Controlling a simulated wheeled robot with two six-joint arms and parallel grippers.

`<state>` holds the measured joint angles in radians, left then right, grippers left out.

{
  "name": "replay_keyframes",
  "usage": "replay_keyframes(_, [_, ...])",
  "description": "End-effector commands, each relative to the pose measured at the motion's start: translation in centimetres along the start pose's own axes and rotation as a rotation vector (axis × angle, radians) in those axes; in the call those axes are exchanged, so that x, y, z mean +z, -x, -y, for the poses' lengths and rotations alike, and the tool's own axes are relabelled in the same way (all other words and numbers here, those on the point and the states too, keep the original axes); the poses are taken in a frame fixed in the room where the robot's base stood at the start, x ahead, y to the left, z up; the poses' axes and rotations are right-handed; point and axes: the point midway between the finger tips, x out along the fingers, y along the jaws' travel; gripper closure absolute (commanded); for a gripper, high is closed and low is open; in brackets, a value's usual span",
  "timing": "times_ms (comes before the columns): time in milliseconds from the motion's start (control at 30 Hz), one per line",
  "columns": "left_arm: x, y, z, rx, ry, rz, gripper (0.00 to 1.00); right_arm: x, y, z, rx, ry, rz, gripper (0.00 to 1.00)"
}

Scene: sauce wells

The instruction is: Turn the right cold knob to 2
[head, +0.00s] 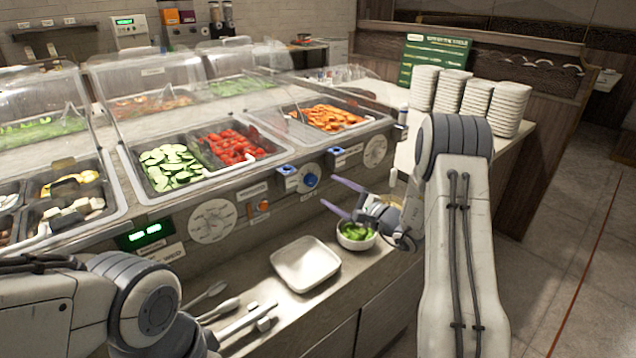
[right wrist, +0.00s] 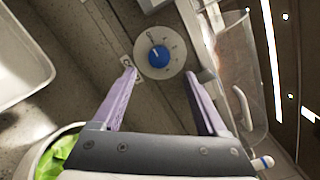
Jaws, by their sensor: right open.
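A blue knob (head: 311,181) sits on a pale round dial on the front panel of the salad bar. In the right wrist view, the knob (right wrist: 158,56) has a light pointer mark near its upper edge; the dial numbers are too small to read. My right gripper (head: 329,192) is open, with purple fingers pointing at the panel. In the right wrist view, the fingertips (right wrist: 160,74) are on either side of the knob and slightly short of it, with no contact visible. My left arm is at the lower left; its gripper is not visible.
A bowl of greens (head: 356,236) is just below my right gripper. A white square plate (head: 305,264) and tongs (head: 228,307) lie on the counter. An orange knob (head: 264,206) is farther left on the panel. Stacked plates (head: 510,108) stand behind my right arm.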

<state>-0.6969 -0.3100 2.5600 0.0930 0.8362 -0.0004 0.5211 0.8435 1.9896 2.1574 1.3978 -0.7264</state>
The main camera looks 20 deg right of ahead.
Motion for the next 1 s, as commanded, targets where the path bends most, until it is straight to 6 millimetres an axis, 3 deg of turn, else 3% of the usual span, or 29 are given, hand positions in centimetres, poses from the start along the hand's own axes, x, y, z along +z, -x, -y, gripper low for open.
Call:
replay_keyframes(100, [0.0,0.7,-0.1,0.0,0.0,0.0,0.5,0.3,-2.5,0.0,0.004,-0.001,0.004,0.24])
replay_keyframes(300, [-0.1,1.2,-0.1,0.0,0.0,0.0,0.5,0.2,-5.4,-0.1,0.003,-0.002,0.004,0.24])
replay_keyframes(733, [-0.1,1.3,-0.1,0.0,0.0,0.0,0.5,0.1,-6.5,-0.1,0.003,-0.002,0.002,0.24])
replay_keyframes(767, [-0.1,1.3,-0.1,0.0,0.0,0.0,0.5,0.1,-6.5,-0.1,0.003,-0.002,0.002,0.32])
replay_keyframes(933, [-0.1,1.3,-0.1,0.0,0.0,0.0,0.5,0.1,-6.5,-0.1,0.003,-0.002,0.002,0.97])
replay_keyframes(1000, [-0.1,1.3,-0.1,0.0,0.0,0.0,0.5,0.1,-6.5,-0.1,0.003,-0.002,0.002,1.0])
